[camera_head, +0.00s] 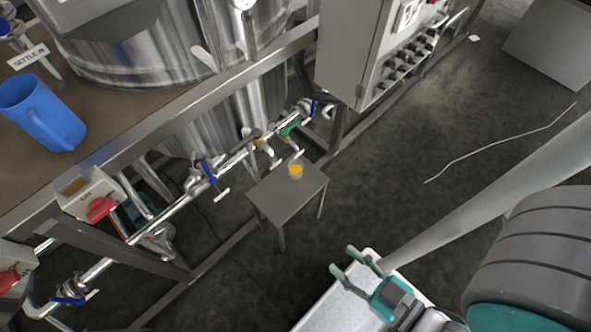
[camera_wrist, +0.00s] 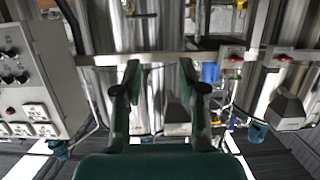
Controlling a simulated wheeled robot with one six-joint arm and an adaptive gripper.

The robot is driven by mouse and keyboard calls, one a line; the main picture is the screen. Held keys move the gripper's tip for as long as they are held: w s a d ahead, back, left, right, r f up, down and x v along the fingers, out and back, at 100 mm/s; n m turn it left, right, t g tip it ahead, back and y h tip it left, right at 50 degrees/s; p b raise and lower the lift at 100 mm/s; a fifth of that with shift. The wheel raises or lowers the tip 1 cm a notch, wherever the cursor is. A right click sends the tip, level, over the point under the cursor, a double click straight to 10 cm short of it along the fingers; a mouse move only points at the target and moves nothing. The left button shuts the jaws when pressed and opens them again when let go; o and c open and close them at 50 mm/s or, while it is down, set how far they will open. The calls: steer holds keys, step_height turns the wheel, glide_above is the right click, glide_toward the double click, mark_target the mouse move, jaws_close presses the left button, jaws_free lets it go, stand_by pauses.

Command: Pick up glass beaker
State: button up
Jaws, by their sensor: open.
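The glass beaker (camera_head: 296,171) is small and holds something orange-yellow. It stands upright on a small grey table (camera_head: 288,197) in the middle of the head view. My gripper (camera_head: 352,263) is open and empty, below and to the right of the table in that view, apart from the beaker. In the wrist view my gripper (camera_wrist: 160,75) shows two separated green fingers with nothing between them. I cannot make out the beaker in the wrist view.
A pipe run with valves (camera_head: 208,172) passes just behind the table. Steel tanks (camera_head: 130,45) and a control cabinet (camera_head: 375,50) stand beyond. A blue jug (camera_head: 40,115) sits on a brown surface at left. Open floor (camera_head: 440,120) lies to the right.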

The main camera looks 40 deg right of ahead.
stand_by(0.4)
steer(key=o, duration=0.6)
steer(key=shift+f, duration=0.2)
steer(key=shift+o, duration=0.9)
steer(key=w+f+n, duration=0.2)
steer(key=f+n, duration=0.2)
steer(key=f, duration=0.3)
steer(key=w+d+f+n+g+h, duration=0.1)
steer(key=w+f+n, duration=0.2)
steer(key=f+n, duration=0.2)
step_height(320, 180, down, 3)
steer(key=shift+w+r, duration=0.1)
steer(key=shift+w, duration=0.05)
steer(key=n+g+h, duration=0.2)
steer(key=n+h, duration=0.3)
steer(key=n, duration=1.6)
glide_toward(297, 175)
steer(key=shift+w+d+f, duration=0.15)
steer(key=shift+w+f, duration=0.55)
steer(key=shift+w, duration=0.05)
steer(key=shift+w+d+f+h, duration=0.1)
steer(key=shift+w+d+h, duration=0.3)
steer(key=shift+w, duration=0.1)
steer(key=shift+x, duration=5)
